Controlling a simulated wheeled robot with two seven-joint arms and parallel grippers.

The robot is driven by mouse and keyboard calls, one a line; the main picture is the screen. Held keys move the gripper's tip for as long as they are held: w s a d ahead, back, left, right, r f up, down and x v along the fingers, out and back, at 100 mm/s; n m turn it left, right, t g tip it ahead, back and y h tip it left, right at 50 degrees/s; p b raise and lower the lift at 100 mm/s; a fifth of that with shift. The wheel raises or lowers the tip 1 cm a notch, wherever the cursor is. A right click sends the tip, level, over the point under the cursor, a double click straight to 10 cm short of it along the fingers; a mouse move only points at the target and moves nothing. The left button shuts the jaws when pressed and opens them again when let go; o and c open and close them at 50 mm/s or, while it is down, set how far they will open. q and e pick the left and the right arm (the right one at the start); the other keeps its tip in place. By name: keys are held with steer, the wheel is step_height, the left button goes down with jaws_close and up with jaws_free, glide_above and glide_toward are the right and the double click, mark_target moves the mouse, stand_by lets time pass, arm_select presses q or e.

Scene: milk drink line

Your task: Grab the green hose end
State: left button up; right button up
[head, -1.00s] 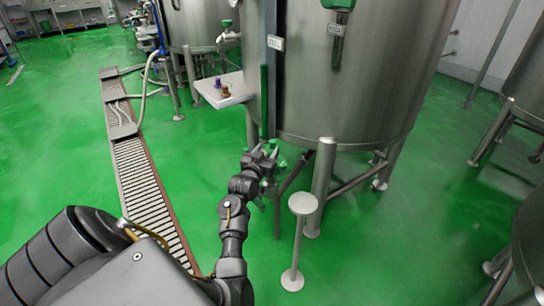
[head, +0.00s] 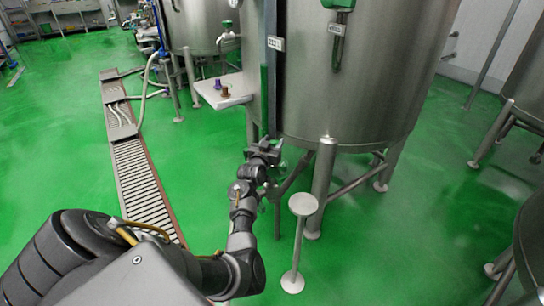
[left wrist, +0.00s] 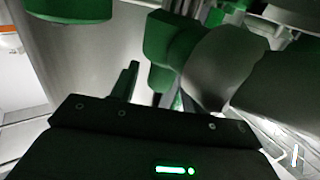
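My left gripper (head: 274,149) is at the lower front of the large steel tank, just left of its front leg. Its fingers look spread, with a small gap between them. A small pale green fitting (head: 283,164) shows just beside and below the fingertips; I cannot tell whether it is the hose end. In the left wrist view a green part (left wrist: 163,45) stands close beyond the dark gripper body, next to a large grey rounded shape (left wrist: 222,65). Much there is dark and overlapping, and I see nothing clearly clamped. My right gripper is not in view.
The steel tank (head: 365,85) rises right behind the gripper. A round-topped post (head: 303,204) stands to the right of the arm. A small shelf (head: 221,96) with two small items juts out at the tank's left. A floor drain (head: 139,185) runs left; green floor is clear around.

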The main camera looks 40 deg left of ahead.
arm_select(q)
jaws_close()
stand_by(0.3)
